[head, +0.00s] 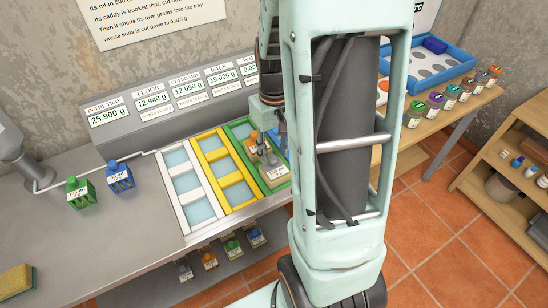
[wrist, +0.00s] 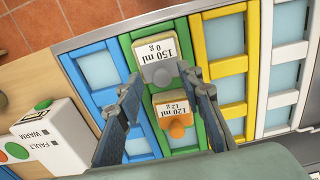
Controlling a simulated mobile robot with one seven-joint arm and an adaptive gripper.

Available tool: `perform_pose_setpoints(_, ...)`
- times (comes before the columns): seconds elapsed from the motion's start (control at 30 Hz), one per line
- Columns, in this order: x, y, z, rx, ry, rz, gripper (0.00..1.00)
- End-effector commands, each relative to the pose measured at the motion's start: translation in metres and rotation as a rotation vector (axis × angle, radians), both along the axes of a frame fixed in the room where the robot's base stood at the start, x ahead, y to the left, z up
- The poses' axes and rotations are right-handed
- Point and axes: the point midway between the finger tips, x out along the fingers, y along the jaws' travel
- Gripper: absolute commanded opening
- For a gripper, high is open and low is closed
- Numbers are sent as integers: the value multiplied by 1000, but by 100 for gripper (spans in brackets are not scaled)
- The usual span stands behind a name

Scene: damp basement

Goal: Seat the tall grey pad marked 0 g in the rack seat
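The tall grey pad (wrist: 162,45), labelled 150 ml and 0 g, stands in the green-framed lane. It also shows in the head view (head: 275,172). My gripper (wrist: 160,76) is over this lane, with its fingertips apart on either side of the grey pad's top; I see no clear contact. In the head view my gripper (head: 272,140) is partly hidden by my arm. An orange-topped pad (wrist: 175,112), labelled 120 ml and 12 g, stands right beside the grey one, between the fingers in the picture. I cannot tell which place is the rack seat.
A grey display panel (head: 150,118) stands behind. Green (head: 80,195) and blue (head: 120,177) bottles are at left. A blue tray with round recesses (head: 457,62) and several jars (head: 437,101) are at right.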

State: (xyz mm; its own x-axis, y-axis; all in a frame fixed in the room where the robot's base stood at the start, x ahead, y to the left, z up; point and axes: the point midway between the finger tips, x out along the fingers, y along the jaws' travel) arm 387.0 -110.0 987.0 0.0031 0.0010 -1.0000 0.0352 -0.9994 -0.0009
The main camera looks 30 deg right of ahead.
Motion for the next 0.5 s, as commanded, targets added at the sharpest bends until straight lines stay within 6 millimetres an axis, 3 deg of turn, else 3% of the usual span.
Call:
perform_pose_setpoints(0.2,2,-1,50,-2,-7,0,34)
perform_pose_setpoints(0.5,0,0,81,0,-1,0,34)
